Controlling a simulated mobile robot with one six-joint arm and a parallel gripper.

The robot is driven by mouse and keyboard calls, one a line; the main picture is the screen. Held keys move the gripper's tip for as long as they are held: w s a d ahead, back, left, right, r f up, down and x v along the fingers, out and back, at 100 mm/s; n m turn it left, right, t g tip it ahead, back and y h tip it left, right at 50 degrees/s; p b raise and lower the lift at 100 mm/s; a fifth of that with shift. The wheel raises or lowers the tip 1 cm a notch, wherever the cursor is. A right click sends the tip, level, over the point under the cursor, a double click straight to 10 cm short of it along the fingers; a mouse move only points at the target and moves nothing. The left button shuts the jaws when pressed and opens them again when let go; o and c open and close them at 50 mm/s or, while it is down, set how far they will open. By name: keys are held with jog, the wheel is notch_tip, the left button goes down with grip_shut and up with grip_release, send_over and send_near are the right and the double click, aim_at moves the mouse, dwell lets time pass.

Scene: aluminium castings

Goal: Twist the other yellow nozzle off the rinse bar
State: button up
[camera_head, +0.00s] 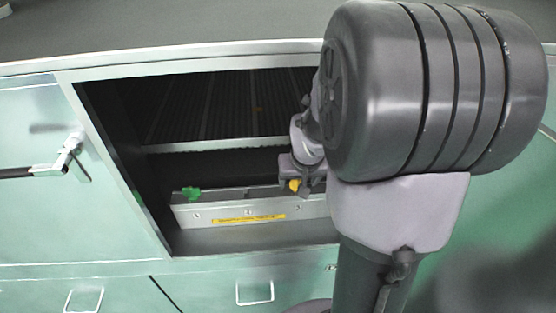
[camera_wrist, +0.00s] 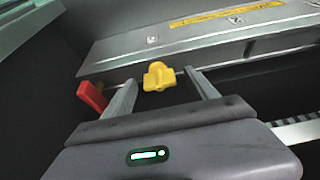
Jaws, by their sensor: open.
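A yellow nozzle (camera_wrist: 158,77) sits at the edge of the rinse bar (camera_wrist: 120,58) in the wrist view. My gripper (camera_wrist: 158,80) is open, with one finger on each side of this nozzle; I cannot tell whether either finger touches it. In the head view my gripper (camera_head: 300,188) is inside the cabinet opening, partly hidden by my own arm, and the yellow nozzle (camera_head: 294,185) shows beside it. The grey rinse bar (camera_head: 195,215) carries a yellow label strip (camera_head: 248,219). Its right end is hidden behind my arm.
A red part (camera_wrist: 92,96) is close outside my left finger in the wrist view. A green part (camera_head: 191,194) is on the bar's left end in the head view. The cabinet frame (camera_head: 120,165) bounds the opening. A ribbed rack (camera_head: 215,105) lies above and behind the bar.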

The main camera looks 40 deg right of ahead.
jog(key=shift+f, duration=0.1)
jog(key=shift+w+d, duration=0.1)
jog(key=c, duration=1.4)
jog(key=shift+f+n+y+b, duration=0.2)
jog(key=shift+n+y+b, duration=0.1)
jog(key=shift+n+b, duration=0.6)
jog(key=shift+c, duration=0.2)
jog(key=n+y+b, duration=0.1)
jog(key=n+b, duration=0.1)
jog(key=n, duration=0.1)
jog(key=shift+t+b, duration=0.4)
jog(key=shift+r+n+y+b, duration=0.2)
jog(key=shift+n+y+b, duration=0.15)
jog(key=shift+n, duration=0.55)
